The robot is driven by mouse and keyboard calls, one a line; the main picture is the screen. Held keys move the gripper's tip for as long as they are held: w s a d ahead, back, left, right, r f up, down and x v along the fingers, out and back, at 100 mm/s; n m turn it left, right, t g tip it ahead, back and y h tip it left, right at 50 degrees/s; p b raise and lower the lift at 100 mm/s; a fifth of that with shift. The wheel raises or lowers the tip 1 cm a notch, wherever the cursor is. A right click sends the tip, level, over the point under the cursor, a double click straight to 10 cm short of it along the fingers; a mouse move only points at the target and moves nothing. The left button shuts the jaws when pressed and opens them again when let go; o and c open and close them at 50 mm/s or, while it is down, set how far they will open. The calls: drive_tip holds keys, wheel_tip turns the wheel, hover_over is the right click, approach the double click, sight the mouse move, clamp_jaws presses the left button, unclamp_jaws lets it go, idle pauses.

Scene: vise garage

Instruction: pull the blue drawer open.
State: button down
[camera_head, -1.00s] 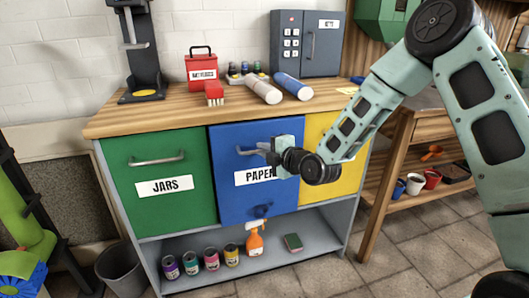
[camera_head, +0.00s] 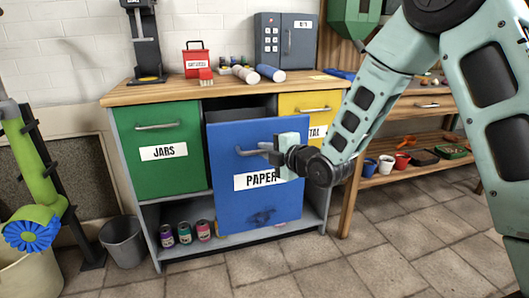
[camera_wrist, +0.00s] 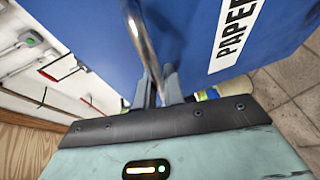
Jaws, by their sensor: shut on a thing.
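The blue drawer (camera_head: 232,215) with its white "PAPER" label stands well out from the cabinet in the head view, and a dark gap shows behind its front panel. Its metal bar handle (camera_head: 247,152) is near the top of the front. My gripper (camera_head: 268,149) is at the right part of this handle, with its fingers around the bar. In the wrist view the handle (camera_wrist: 144,42) runs down between the two fingers of my gripper (camera_wrist: 160,88), which are shut on it. The blue front (camera_wrist: 95,28) fills much of that view.
The green "JARS" drawer (camera_head: 140,178) and the yellow drawer (camera_head: 300,104) are shut on either side. Paint cans (camera_head: 185,232) stand on the lower shelf. A grey bucket (camera_head: 122,240) is at the left. The tiled floor (camera_head: 330,265) in front is clear.

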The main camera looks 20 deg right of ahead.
drive_tip(key=shift+s, duration=0.4)
drive_tip(key=c, duration=1.5)
unclamp_jaws()
drive_tip(key=b+v, duration=0.3)
drive_tip(key=v, duration=0.6)
drive_tip(key=shift+f+b, duration=0.2)
drive_tip(key=shift+b, duration=0.1)
drive_tip(key=shift+s+d+b, duration=0.1)
drive_tip(key=shift+s+b, duration=0.05)
drive_tip(key=shift+b, duration=0.45)
